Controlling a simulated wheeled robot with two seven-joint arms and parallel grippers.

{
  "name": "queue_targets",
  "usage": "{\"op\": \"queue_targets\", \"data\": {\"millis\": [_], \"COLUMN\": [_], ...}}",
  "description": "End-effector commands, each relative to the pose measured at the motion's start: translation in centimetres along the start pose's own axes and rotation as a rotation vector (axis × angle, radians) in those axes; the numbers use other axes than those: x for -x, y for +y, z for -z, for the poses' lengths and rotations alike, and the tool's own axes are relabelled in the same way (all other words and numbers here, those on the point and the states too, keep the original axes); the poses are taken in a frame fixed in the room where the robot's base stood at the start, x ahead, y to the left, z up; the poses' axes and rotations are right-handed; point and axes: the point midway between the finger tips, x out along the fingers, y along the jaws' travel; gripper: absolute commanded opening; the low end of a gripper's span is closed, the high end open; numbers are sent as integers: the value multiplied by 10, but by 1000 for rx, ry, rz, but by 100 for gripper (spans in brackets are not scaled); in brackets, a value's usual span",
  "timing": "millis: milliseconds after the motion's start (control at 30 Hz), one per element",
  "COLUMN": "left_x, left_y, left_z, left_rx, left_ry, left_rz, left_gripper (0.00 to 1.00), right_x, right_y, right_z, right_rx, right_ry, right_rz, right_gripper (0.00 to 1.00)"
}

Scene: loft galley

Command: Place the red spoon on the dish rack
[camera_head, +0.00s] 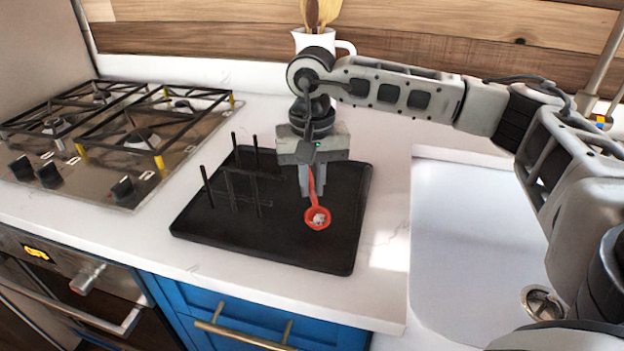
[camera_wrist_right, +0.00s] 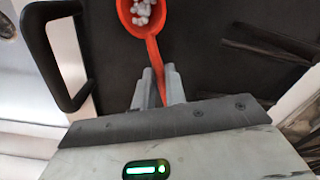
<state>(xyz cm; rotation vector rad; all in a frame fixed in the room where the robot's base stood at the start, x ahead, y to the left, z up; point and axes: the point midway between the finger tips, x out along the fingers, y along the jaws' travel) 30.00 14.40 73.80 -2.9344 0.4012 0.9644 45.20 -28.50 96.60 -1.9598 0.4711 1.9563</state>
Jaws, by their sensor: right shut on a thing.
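The red spoon (camera_head: 317,217) hangs from my right gripper (camera_head: 311,190), bowl down, over the right part of the black dish rack (camera_head: 335,255). My right gripper is shut on the spoon's handle. In the right wrist view, the red spoon (camera_wrist_right: 153,45) runs from between the fingertips (camera_wrist_right: 159,88) up to its bowl, which holds several small white pieces. The black rack fills the background there. I cannot tell whether the bowl touches the rack. My left gripper is not in view.
Upright black prongs (camera_head: 232,185) stand on the rack's left half. A gas stove (camera_head: 110,135) is at the left, a white sink (camera_head: 465,230) at the right. A white jug (camera_head: 318,42) with wooden utensils stands behind my right arm.

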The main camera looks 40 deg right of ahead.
Motion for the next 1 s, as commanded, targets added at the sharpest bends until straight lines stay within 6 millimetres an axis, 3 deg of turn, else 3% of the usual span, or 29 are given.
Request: {"op": "queue_targets", "data": {"millis": [33, 100, 367, 533, 1000], "left_x": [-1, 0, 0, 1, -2], "left_y": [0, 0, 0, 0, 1], "left_z": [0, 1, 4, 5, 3], "left_rx": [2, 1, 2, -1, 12], "left_ry": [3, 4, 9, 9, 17], "left_rz": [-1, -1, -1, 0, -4], "left_gripper": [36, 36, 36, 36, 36], "right_x": [-3, -1, -1, 10, 103], "right_y": [0, 0, 0, 0, -1], "right_z": [0, 0, 0, 1, 0], "right_rx": [0, 0, 0, 0, 1], "right_ry": [0, 0, 0, 3, 2], "right_rz": [0, -1, 0, 1, 2], "right_gripper": [15, 34, 34, 34, 34]}}
